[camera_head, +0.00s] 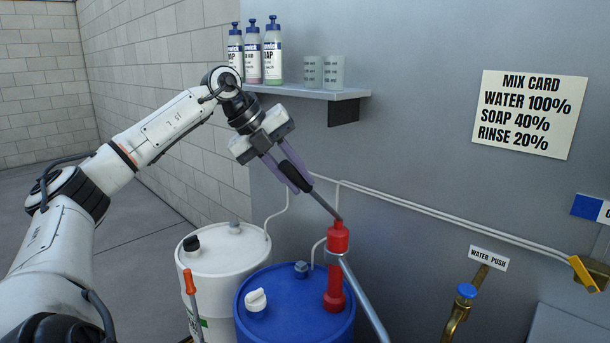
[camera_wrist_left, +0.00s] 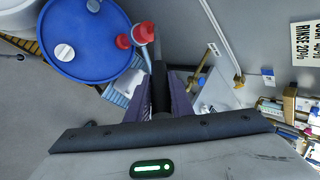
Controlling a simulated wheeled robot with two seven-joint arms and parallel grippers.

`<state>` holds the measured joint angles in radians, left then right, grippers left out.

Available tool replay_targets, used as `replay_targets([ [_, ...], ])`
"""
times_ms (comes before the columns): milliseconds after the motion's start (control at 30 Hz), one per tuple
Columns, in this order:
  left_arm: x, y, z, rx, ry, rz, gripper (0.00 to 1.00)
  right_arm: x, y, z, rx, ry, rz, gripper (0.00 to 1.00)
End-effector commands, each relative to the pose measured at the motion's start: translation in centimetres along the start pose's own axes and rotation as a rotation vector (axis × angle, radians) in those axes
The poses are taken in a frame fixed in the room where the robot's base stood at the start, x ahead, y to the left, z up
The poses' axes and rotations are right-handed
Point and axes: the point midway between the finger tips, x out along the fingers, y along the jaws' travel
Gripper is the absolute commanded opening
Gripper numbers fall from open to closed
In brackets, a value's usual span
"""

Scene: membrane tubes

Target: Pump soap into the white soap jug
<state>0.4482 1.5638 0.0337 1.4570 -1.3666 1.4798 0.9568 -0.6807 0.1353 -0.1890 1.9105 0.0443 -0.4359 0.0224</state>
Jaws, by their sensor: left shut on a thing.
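A red hand pump (camera_head: 335,288) stands on top of a blue drum (camera_head: 262,325). Its lever (camera_head: 325,204) slants up and left from the red pump head to a black grip. My left gripper (camera_head: 287,172) is shut on that black grip, with its purple fingers either side of it. In the left wrist view, the black grip (camera_wrist_left: 160,92) runs between the fingers, and the red pump (camera_wrist_left: 143,32) and blue drum (camera_wrist_left: 80,40) lie beyond. A grey spout pipe (camera_head: 362,300) slopes down right out of frame. I cannot make out the white soap jug for certain. My right gripper is out of view.
A wall shelf (camera_head: 300,92) holds soap bottles and two cups. A mix card (camera_head: 528,113) reads soap 40%. A brass water tap (camera_head: 460,308) is at lower right.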

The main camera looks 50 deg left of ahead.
Motion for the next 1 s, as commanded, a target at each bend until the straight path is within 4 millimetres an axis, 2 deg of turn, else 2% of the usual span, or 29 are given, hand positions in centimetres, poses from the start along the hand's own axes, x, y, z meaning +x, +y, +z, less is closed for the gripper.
replay_targets([
  [400, -0.2, 0.0, 0.2, -0.003, -0.004, 0.0, 0.0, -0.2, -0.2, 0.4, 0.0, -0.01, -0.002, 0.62],
  [433, -0.2, 0.0, 0.1, -0.003, -0.004, 0.0, 0.25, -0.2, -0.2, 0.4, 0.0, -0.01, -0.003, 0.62],
  [500, -0.2, 0.0, 0.1, -0.002, -0.004, 0.001, 0.37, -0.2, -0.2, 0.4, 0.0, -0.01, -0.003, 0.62],
  [533, -0.2, 0.0, 0.1, -0.002, -0.003, 0.001, 0.39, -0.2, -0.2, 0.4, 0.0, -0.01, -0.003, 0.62],
  [833, -0.3, 0.0, 0.1, -0.002, -0.001, 0.002, 0.39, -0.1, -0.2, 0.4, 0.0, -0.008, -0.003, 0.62],
  [1000, -2.1, 0.1, 0.1, -0.002, -0.005, 0.003, 0.39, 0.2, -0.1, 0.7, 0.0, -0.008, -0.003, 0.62],
])
